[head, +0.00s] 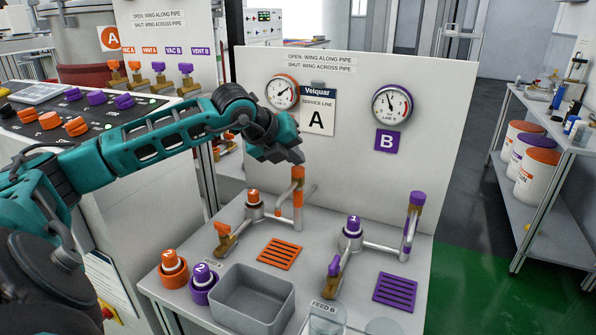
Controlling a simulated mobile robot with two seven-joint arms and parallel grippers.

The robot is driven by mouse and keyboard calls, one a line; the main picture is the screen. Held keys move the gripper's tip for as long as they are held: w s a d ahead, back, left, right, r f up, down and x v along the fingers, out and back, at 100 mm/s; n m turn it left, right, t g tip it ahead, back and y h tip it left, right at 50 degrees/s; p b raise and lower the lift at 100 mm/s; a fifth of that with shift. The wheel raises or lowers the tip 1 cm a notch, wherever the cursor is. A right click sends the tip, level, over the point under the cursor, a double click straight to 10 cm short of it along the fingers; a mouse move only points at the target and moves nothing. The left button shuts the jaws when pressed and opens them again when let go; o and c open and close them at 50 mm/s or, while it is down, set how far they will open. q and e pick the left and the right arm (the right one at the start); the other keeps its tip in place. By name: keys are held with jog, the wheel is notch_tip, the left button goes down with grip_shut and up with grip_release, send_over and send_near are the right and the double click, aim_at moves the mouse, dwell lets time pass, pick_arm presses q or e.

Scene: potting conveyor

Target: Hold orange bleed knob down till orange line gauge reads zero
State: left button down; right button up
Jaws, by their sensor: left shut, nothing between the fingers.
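An orange-capped knob (254,197) stands upright on a round fitting in the orange pipe line on the bench. The orange-rimmed gauge (283,91) hangs on the white panel behind; its needle appears to point to the upper right, but the scale is too small to read. My left gripper (296,156) is shut and empty. In the picture it is above and to the right of the orange knob, apart from it, near the top of the orange-banded pipe (298,199). My right gripper is not in view.
A purple knob (353,226) and purple-rimmed gauge (392,105) belong to line B. An orange-handled valve (222,232), an orange grate (280,253), a grey bin (253,300) and loose-standing orange (172,265) and purple (203,282) capped containers occupy the bench.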

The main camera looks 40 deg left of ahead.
aim_at(294, 170)
pick_arm(q)
jog(key=shift+f+b, duration=0.55)
jog(key=shift+b, duration=0.15)
dwell(0.6)
dwell(0.9)
dwell(1.0)
jog(key=shift+r+p, duration=0.6)
jog(key=shift+r, duration=0.35)
jog(key=shift+r, duration=0.1)
notch_tip(294, 170, up, 5)
jog(key=p, duration=0.3)
jog(key=shift+p, duration=0.3)
